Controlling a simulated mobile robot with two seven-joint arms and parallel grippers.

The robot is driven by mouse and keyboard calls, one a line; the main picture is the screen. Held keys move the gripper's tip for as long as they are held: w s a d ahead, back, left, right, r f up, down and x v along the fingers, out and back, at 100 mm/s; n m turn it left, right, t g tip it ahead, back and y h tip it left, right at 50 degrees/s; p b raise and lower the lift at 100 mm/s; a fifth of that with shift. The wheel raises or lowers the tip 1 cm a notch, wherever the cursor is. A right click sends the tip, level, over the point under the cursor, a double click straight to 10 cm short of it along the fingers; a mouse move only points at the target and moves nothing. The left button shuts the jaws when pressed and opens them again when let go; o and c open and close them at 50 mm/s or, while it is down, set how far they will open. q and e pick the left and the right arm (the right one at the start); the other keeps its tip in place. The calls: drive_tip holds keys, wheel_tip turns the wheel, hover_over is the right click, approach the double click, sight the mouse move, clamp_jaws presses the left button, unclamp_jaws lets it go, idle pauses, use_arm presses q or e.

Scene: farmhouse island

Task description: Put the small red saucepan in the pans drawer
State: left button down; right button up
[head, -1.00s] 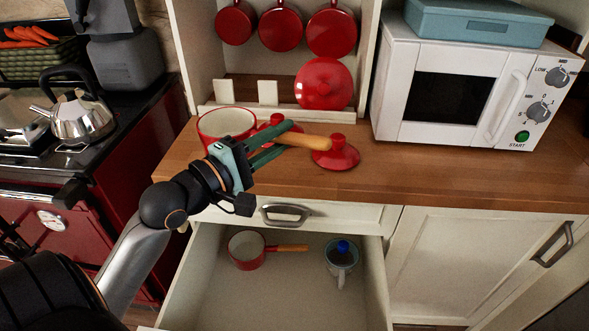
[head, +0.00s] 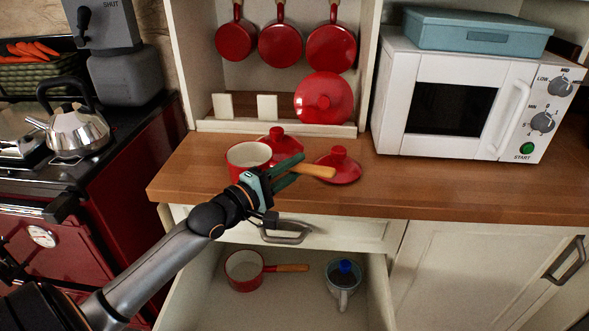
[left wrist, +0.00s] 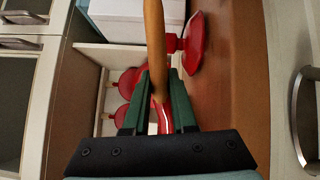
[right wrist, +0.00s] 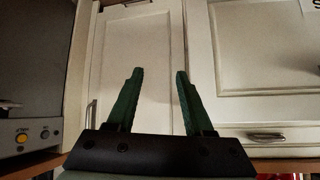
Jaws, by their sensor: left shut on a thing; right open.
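A red saucepan (head: 245,153) with a cream inside and a wooden handle is at the counter's left end. My left gripper (head: 284,171) is shut on its handle; the handle also shows between the fingers in the left wrist view (left wrist: 154,40). I cannot tell whether the pan touches the counter. Below, the pans drawer (head: 215,310) is open. Another red saucepan (head: 240,272) with a wooden handle and a pale blue jug (head: 342,284) with something blue inside are in it. My right gripper (right wrist: 155,85) is open and empty, facing cream cupboard doors.
Two red lids (head: 338,167) (head: 277,139) lie on the counter (head: 430,186) close to the held pan. A third lid (head: 324,98) stands in the rack behind. Red pans (head: 280,45) hang above. A microwave (head: 465,95) stands right; a kettle (head: 77,125) is on the stove.

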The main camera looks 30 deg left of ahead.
use_arm(q)
drive_tip(key=shift+r, duration=0.1)
drive_tip(key=c, duration=0.7)
unclamp_jaws()
drive_tip(key=shift+f, duration=0.2)
drive_tip(key=shift+r, duration=0.2)
drive_tip(key=shift+s+a+f, duration=0.1)
drive_tip(key=shift+s+f, duration=0.05)
drive_tip(key=shift+s, duration=0.5)
drive_tip(key=shift+s+a+f, duration=0.1)
drive_tip(key=shift+s+a, duration=0.25)
drive_tip(key=shift+s, duration=1.4)
drive_tip(key=shift+s+a+r, duration=0.1)
drive_tip(key=shift+s+a, duration=0.25)
drive_tip(key=shift+s, duration=1.4)
drive_tip(key=shift+s+a+f, duration=0.1)
drive_tip(key=shift+s+a, duration=0.25)
drive_tip(key=shift+s, duration=1.4)
